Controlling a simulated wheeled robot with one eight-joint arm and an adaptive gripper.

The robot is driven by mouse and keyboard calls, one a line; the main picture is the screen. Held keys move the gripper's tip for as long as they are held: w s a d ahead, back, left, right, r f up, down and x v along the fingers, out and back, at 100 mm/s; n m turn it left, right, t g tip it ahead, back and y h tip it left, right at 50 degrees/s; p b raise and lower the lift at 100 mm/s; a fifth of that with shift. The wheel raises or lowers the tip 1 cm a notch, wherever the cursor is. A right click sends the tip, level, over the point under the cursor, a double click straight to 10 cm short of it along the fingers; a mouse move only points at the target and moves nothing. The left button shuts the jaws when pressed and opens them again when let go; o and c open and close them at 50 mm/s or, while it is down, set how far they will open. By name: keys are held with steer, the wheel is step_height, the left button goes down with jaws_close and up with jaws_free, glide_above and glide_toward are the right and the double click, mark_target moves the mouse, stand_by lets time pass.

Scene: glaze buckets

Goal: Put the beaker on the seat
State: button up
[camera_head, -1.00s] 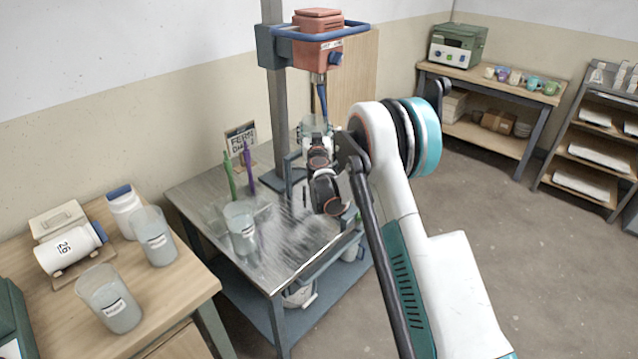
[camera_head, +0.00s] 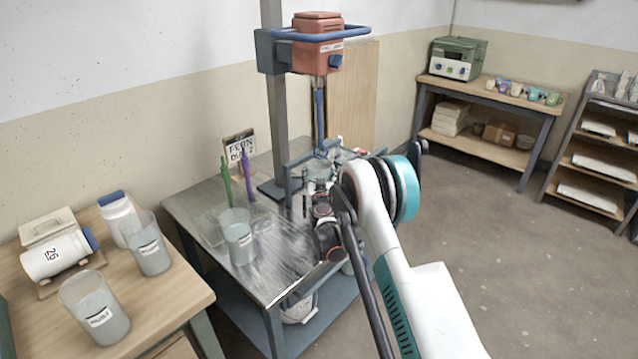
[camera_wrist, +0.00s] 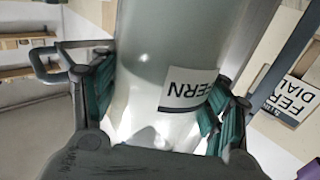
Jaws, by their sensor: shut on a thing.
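My gripper (camera_head: 313,205) is shut on a clear beaker (camera_head: 318,172) under the red mixer head, low over the metal table. In the wrist view my teal-padded fingers (camera_wrist: 160,105) press both sides of the beaker (camera_wrist: 185,40), whose white label reads FERN. The mixer's blue shaft (camera_head: 319,110) comes down to the beaker's mouth. A grey frame (camera_head: 289,182) stands by the column's foot, beside the beaker; it also shows in the wrist view (camera_wrist: 52,62). The seat itself is hidden behind my gripper and the beaker, so I cannot tell whether the beaker touches it.
The red mixer head (camera_head: 318,45) hangs on a grey column (camera_head: 277,120). A FERN DIAL 2 sign (camera_head: 240,147), green (camera_head: 226,182) and purple (camera_head: 245,172) sticks and another beaker (camera_head: 238,240) stand left on the metal table (camera_head: 275,270). More beakers and jars fill the wooden table (camera_head: 190,285).

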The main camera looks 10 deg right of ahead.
steer(key=shift+f+b, duration=0.3)
steer(key=shift+f, duration=0.9)
steer(key=shift+a, duration=0.1)
steer(key=o, duration=2.1)
